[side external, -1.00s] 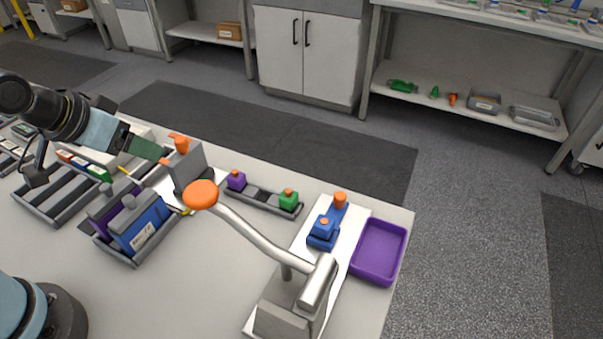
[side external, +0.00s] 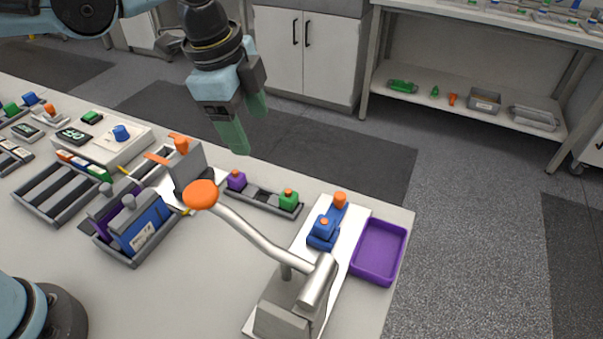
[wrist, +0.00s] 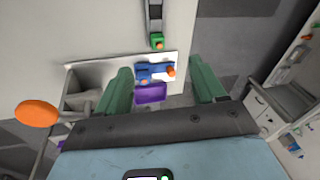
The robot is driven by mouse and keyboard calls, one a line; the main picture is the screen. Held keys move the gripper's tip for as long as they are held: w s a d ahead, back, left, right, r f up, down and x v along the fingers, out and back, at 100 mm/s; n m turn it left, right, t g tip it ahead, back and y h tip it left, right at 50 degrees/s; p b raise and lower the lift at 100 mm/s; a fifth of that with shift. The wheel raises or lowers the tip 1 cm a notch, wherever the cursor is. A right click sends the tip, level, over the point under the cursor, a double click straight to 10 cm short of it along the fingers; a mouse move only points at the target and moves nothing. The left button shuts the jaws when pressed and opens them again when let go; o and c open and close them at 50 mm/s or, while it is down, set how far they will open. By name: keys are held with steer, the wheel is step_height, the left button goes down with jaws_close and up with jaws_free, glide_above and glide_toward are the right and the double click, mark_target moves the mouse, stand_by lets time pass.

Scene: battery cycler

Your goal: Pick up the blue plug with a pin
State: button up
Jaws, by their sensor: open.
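A blue plug (side external: 323,230) with a small orange pin on top sits on the white base plate of the lever press. It touches or stands close to a blue holder with a larger orange cap (side external: 340,201); I cannot tell if they are joined. In the wrist view the blue plug (wrist: 143,72) shows between the fingers, with an orange cap (wrist: 171,72) to its right. My gripper (side external: 249,128) has green fingers, is open and empty, and hangs above the back edge of the table, up and left of the plug. It also shows in the wrist view (wrist: 160,80).
The lever press arm with its orange knob (side external: 200,194) reaches up left of the plug. A purple tray (side external: 357,270) lies to the right. A grey rack (side external: 262,195) holds purple and green plugs. Grey bins (side external: 102,239) and a white device (side external: 97,149) stand at the left.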

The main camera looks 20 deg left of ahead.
mark_target(324, 221)
steer(key=d+f+m+g+y, duration=0.1)
steer(key=d+f+m+g, duration=0.15)
steer(key=d+m, duration=0.85)
steer(key=shift+n, duration=0.9)
steer(key=f, duration=0.4)
steer(key=d+f, duration=0.1)
steer(key=f, duration=0.3)
steer(key=d+f, duration=0.1)
steer(key=f, duration=0.3)
steer(key=shift+s+d+f, duration=0.1)
steer(key=shift+s+f, duration=0.15)
steer(key=shift+s, duration=0.15)
